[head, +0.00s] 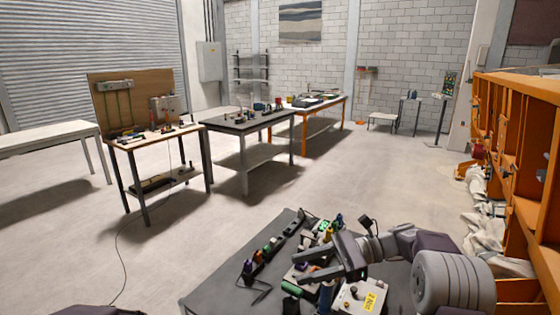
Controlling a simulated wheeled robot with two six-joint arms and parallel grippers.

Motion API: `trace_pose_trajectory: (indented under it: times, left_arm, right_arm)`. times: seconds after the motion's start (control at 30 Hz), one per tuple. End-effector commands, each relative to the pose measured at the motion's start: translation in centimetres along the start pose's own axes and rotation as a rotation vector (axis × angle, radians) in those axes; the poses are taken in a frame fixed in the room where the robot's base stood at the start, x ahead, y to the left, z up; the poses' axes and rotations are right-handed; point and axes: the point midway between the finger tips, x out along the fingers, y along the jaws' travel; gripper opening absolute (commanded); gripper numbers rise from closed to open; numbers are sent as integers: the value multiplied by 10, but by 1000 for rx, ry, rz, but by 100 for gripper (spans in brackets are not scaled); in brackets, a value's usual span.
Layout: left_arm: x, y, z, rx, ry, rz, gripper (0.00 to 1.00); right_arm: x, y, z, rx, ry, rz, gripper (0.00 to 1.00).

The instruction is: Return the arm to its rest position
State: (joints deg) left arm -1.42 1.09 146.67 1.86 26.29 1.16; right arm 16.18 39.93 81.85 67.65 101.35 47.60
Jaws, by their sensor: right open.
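My right arm (405,244) reaches in from the lower right. Its dark gripper (304,264) points left above a dark grey table (215,288) in the foreground. Its two fingers stand apart, and I see nothing held between them. Small parts lie close under and beside the gripper, and the arm hides some of them. My left gripper is not in view.
An orange frame (515,150) with white sacks (484,235) at its foot stands to the right. A wooden-backed workbench (150,136), a grey bench (243,124) and an orange-legged bench (318,106) stand further back. The floor between is mostly clear, with a cable (118,255) at left.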

Motion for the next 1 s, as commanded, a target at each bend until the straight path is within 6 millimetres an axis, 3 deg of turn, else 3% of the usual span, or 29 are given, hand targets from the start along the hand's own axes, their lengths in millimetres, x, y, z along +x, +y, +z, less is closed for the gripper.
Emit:
trace_pose_trajectory:
  times: [0.03, 0.07, 0.17, 0.2, 0.3, 0.4, 0.47, 0.6, 1.0]
  left_arm:
    - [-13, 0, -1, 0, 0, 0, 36]
    - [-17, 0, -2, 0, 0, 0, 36]
    - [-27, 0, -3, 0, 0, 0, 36]
    - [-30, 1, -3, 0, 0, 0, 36]
    - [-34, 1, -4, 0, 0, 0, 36]
    - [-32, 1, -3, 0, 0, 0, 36]
    - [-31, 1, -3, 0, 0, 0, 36]
    - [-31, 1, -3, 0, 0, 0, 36]
    - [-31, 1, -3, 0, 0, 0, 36]
  right_arm:
    - [23, 25, 16, -22, 101, 66, 44]
    - [35, 44, 14, -44, 179, 107, 44]
    - [52, 114, -15, -189, 476, 261, 44]
    - [47, 143, -34, -277, 596, 337, 44]
    - [14, 200, -86, -551, 858, 553, 44]
    - [-26, 228, -133, -827, 1013, 773, 44]
    - [-39, 230, -150, -961, 1048, 873, 44]
    - [-51, 201, -156, -1179, 1110, 943, 44]
    - [-50, 200, -156, -1193, 1103, 952, 44]
